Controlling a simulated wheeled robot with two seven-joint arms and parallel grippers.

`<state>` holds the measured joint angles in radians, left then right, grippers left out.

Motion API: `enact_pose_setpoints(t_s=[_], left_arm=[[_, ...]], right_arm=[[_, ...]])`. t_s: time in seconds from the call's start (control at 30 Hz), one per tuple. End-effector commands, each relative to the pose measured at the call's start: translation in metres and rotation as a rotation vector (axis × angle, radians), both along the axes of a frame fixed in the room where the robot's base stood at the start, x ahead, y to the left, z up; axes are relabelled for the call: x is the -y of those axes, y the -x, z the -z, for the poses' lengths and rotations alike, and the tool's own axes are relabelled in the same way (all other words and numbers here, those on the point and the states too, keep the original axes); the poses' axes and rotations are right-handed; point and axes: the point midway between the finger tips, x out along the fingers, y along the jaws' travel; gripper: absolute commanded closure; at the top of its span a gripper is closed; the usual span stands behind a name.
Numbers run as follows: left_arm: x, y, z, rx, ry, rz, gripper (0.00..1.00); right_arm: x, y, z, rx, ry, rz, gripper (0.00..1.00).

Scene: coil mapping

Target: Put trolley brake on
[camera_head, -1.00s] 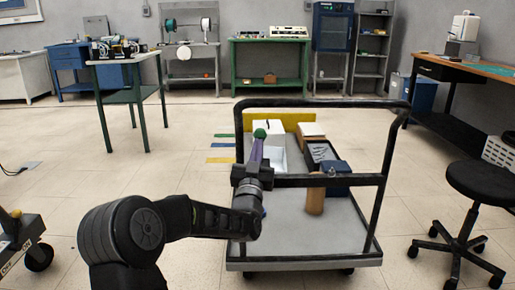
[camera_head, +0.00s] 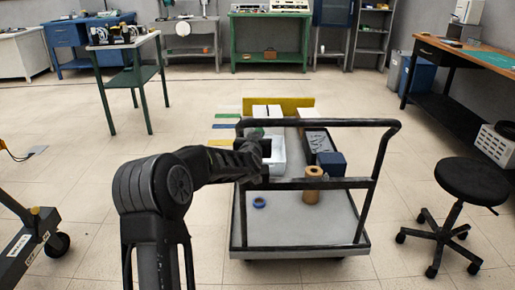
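The trolley (camera_head: 300,235) has a grey deck and a black tubular push frame facing me. A wheel shows only slightly under its near edge, and no brake can be made out. My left gripper (camera_head: 264,150) is at the left side of the push frame, over the deck. The arm comes in from the bottom and bends right to it. Its fingertips are too dark and covered to tell whether they are open or shut. My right gripper is not in view.
On the trolley are a white bin (camera_head: 276,168), a brown cylinder (camera_head: 312,184), a dark blue box (camera_head: 332,163), a black tray (camera_head: 318,142) and a blue ring (camera_head: 259,203). A black stool (camera_head: 473,180) stands right. Another wheeled cart (camera_head: 30,238) stands left. Floor between is clear.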

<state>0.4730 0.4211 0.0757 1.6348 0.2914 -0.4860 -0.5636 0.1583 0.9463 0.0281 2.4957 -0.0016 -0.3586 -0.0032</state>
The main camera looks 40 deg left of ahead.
Motion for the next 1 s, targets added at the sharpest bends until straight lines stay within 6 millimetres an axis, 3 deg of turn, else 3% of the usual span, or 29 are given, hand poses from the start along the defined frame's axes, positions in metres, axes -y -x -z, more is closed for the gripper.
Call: enact_pose_setpoints(t_s=[1.0], left_arm=[[-0.0078, -0.0053, -0.0037, 0.002, -0.003, 0.0, 1.0]], right_arm=[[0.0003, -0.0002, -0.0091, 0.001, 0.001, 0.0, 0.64]])
